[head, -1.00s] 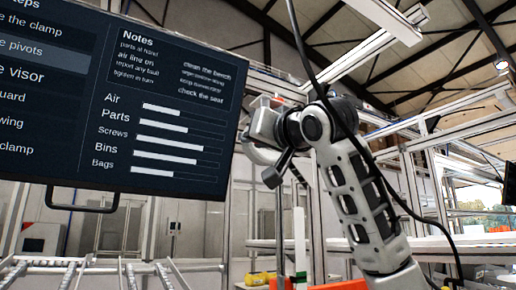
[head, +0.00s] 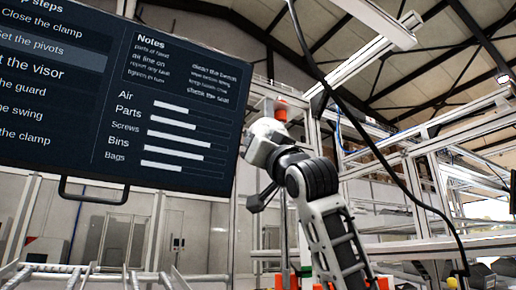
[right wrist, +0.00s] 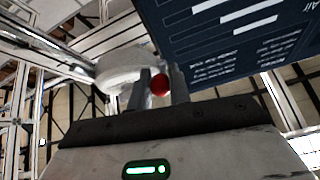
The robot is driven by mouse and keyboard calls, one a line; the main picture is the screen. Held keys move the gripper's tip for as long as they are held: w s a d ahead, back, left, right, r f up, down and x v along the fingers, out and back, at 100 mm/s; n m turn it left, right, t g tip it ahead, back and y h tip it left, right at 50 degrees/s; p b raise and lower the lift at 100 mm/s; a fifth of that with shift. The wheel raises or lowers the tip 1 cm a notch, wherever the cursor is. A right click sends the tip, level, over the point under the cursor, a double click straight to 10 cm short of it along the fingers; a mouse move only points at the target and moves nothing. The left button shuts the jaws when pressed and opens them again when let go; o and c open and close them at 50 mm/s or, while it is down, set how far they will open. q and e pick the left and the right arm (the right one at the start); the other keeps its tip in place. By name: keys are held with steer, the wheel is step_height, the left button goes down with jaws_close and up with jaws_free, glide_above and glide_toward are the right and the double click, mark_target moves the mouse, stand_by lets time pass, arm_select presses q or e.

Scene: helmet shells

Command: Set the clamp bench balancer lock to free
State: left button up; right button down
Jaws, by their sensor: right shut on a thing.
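In the right wrist view a round red knob (right wrist: 160,85) sits between the two grey fingers of my right gripper (right wrist: 164,82), which is shut on it. A white rounded body (right wrist: 124,66) is just behind the fingers, to the left; I cannot tell whether the knob belongs to it. In the head view my right arm rises from the bottom right to a white and grey wrist near the screen's right edge. I cannot tell the lock's setting. My left gripper is not in view.
A large dark screen (head: 100,90) with step and note text fills the left of the head view, close to my right wrist. A black cable (head: 385,150) hangs beside my arm. A roller rack (head: 90,277) is at the bottom left.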

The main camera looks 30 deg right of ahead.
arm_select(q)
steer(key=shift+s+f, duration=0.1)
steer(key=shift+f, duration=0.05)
arm_select(e)
steer(key=c, duration=1.3)
jaws_free()
steer(key=shift+s+f, duration=0.25)
arm_select(q)
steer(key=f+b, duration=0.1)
steer(key=b, duration=0.2)
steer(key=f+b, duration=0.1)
steer(key=b, duration=0.1)
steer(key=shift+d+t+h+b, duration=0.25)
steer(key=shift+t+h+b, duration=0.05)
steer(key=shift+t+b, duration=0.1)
arm_select(e)
steer(key=d+v, duration=0.1)
steer(key=v, duration=1.4)
steer(key=shift+s+a, duration=0.2)
steer(key=shift+a, duration=0.25)
steer(key=shift+c, duration=0.3)
